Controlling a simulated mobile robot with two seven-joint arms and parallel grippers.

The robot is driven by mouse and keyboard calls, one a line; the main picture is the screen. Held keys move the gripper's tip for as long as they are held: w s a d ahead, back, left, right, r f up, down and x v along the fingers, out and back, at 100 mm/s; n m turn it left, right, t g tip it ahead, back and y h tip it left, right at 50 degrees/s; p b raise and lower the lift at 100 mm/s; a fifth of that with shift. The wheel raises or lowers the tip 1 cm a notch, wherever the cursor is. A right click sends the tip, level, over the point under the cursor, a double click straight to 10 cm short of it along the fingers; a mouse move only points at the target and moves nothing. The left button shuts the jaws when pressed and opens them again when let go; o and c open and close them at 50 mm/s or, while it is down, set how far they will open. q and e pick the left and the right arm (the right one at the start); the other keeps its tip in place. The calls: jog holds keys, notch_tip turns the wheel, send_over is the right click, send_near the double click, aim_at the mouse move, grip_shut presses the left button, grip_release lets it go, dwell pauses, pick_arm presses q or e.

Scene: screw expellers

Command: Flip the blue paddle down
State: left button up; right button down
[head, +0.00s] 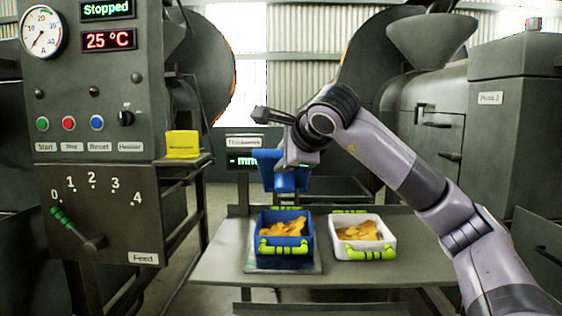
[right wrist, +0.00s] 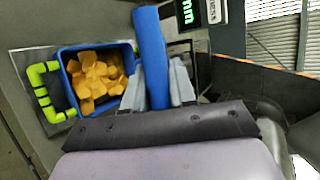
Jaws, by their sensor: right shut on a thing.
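My right gripper (head: 294,163) is at the top of the paddle in the head view. In the right wrist view, the paddle (right wrist: 149,42) shows as a long blue bar between the two grey fingers of my right gripper (right wrist: 157,82), which is shut on it. The gripper hides part of the paddle in the head view, so its exact tilt is hard to tell. My left gripper is not in view.
The blue crate holds yellow-orange pieces. A white crate (head: 363,250) with similar pieces stands to its right on the grey table (head: 225,265). A control panel (head: 95,145) stands at left, with a yellow block (head: 183,143) on a shelf beside it.

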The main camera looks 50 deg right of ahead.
jog(key=shift+t, duration=0.3)
jog(key=a+f+b, duration=0.1)
jog(key=f+b, duration=0.1)
jog(key=f, duration=0.1)
jog(key=s+a+f+b, duration=0.1)
jog(key=f+b, duration=0.2)
jog(key=s+a+f+b, duration=0.1)
jog(key=f+b, duration=0.1)
jog(key=f, duration=0.1)
jog(key=shift+s+f, duration=0.15)
jog(key=shift+f, duration=0.05)
jog(key=shift+f+b, duration=0.2)
jog(key=shift+b, duration=0.1)
jog(key=c, duration=1)
grip_release()
jog(key=shift+d+f, duration=0.1)
